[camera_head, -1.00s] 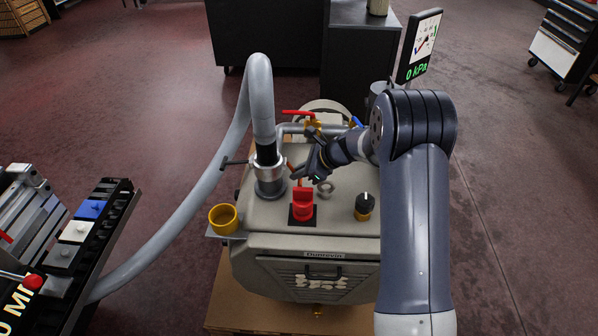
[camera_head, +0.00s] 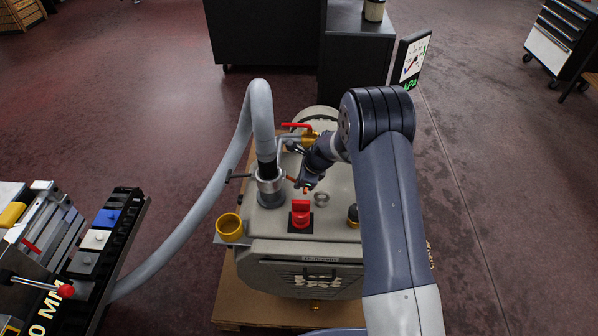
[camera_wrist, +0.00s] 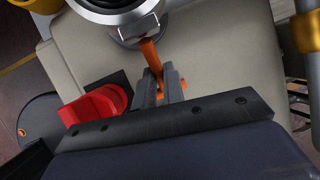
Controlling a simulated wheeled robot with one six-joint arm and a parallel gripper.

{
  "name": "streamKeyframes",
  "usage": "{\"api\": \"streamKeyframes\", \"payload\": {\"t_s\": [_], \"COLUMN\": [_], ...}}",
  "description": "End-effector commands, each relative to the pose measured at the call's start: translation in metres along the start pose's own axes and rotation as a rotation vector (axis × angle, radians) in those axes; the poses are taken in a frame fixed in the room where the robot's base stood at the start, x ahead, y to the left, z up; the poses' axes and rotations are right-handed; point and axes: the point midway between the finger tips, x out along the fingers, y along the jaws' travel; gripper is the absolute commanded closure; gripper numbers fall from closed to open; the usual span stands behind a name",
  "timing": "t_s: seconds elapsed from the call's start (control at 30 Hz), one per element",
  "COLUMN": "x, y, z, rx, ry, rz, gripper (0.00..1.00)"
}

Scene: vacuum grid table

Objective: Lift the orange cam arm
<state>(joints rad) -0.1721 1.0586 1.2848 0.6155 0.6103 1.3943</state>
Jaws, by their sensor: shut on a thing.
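The orange cam arm (camera_wrist: 151,54) sticks out from the metal collar (camera_wrist: 128,28) in the wrist view. In the head view a bit of the orange cam arm (camera_head: 291,178) shows beside the collar (camera_head: 270,188) at the lower end of the grey hose. My gripper (camera_wrist: 165,84) is shut on the cam arm, with its fingers around the outer part; an orange tip shows between and below them. In the head view my gripper (camera_head: 304,181) is just right of the collar. The fingers partly hide the cam arm.
A red switch (camera_head: 300,213) stands close in front of my gripper. A red-handled brass valve (camera_head: 305,132) is behind it. A yellow cup (camera_head: 229,226) sits at the machine's left front. The grey hose (camera_head: 262,115) rises from the collar. A black knob (camera_head: 352,215) is at right.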

Motion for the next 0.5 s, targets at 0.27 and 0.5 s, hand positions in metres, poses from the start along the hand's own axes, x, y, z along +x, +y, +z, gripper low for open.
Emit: {"api": "streamKeyframes", "payload": {"t_s": [0.27,0.5], "x": [-0.0081,-0.007], "y": [-0.0013,-0.0011], "z": [0.0025,0.0008], "rx": [-0.02,-0.026], "ry": [0.098,0.137], "rz": [-0.005,-0.007], "gripper": [1.0,1.0]}}
